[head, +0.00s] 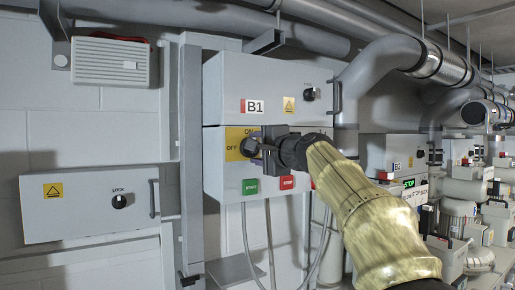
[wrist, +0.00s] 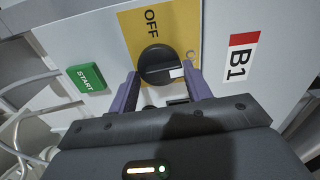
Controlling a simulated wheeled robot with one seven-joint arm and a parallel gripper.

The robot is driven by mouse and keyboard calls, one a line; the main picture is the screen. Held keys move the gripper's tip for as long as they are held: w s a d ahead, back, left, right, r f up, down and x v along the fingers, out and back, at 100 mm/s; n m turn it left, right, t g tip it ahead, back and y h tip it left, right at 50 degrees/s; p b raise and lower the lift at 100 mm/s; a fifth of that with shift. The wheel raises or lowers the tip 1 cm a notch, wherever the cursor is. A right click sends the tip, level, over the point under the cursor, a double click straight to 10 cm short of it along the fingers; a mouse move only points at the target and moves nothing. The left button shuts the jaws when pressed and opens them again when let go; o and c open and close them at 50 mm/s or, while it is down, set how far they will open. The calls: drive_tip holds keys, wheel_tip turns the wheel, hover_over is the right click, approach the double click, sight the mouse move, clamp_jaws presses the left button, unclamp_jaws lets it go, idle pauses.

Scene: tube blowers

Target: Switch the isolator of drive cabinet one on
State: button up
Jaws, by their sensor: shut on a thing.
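The grey drive cabinet marked B1 (head: 225,165) hangs on the wall in the middle of the head view. Its isolator is a black rotary knob (wrist: 155,58) on a yellow plate (wrist: 133,32) lettered OFF and ON. My gripper (wrist: 160,72) is shut on the knob, with one purple finger on each side of it. The knob's white mark points right in the wrist view, towards the side of the partly hidden ON lettering and away from OFF. In the head view my gripper (head: 258,147) covers much of the knob.
Below the isolator are a green START button (head: 250,187) and a red STOP button (head: 287,183). An upper box (head: 225,80) carries a small black knob (head: 310,94). A wall cabinet (head: 85,220) is at left; cabinet B2 (head: 385,155) and pipes are at right.

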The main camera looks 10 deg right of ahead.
drive_tip(key=shift+m, duration=0.4)
drive_tip(key=o, duration=1)
drive_tip(key=shift+c, duration=0.2)
drive_tip(key=b+v, duration=0.9)
drive_tip(key=v, duration=0.8)
drive_tip(key=shift+s, duration=0.2)
drive_tip(key=shift+d, duration=0.1)
